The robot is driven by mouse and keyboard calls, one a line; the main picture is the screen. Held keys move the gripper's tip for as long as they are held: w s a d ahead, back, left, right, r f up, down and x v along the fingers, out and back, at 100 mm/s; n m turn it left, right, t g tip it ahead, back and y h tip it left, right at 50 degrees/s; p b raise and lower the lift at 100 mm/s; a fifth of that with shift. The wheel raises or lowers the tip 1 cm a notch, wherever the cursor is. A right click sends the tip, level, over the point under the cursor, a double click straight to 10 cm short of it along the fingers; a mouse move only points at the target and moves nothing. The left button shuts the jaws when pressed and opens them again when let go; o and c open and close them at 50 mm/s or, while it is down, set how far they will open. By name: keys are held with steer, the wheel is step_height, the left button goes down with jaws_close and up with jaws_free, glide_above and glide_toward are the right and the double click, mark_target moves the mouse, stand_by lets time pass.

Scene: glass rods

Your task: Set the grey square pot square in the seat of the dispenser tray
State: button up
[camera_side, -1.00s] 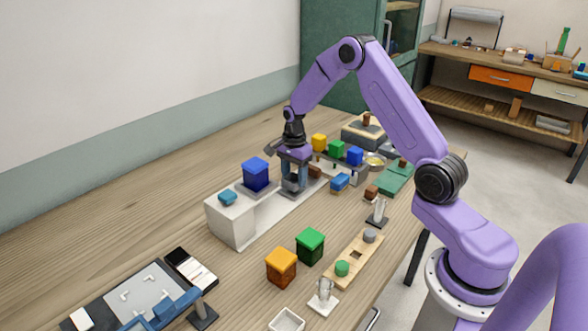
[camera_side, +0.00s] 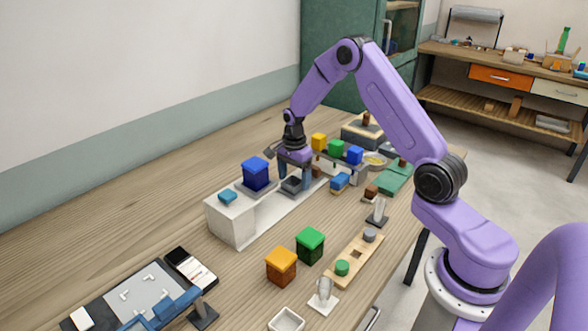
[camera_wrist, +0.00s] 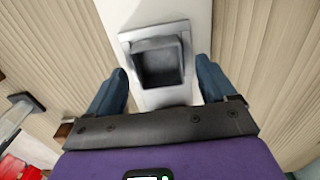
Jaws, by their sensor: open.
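The grey square pot (camera_wrist: 160,65) is open-topped and dark inside. In the wrist view it sits within a grey square rim, the seat (camera_wrist: 180,27), on the white dispenser tray (camera_wrist: 140,10). It looks slightly turned against the rim; I cannot tell if it is fully down. In the side view the pot (camera_side: 291,184) is a dark box at the middle of the white tray (camera_side: 262,217). My gripper (camera_side: 296,173) is open above it, fingers apart on either side. In the wrist view the fingers of my gripper (camera_wrist: 162,82) stand clear of the pot.
A rack with yellow, green and blue blocks (camera_side: 336,149) is behind right. Orange (camera_side: 281,267) and green (camera_side: 310,246) boxes stand in front. Bare table lies between.

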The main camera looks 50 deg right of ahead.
step_height(320, 180, up, 17)
steer(key=s+a+r+n, duration=0.2)
steer(key=s+a+n, duration=1.4)
steer(key=a, duration=0.2)
steer(key=s+f+n, duration=0.2)
steer(key=s+n, duration=1.2)
steer(key=s, duration=0.6)
steer(key=shift+a+f+n, duration=0.15)
steer(key=shift+f+n, duration=0.15)
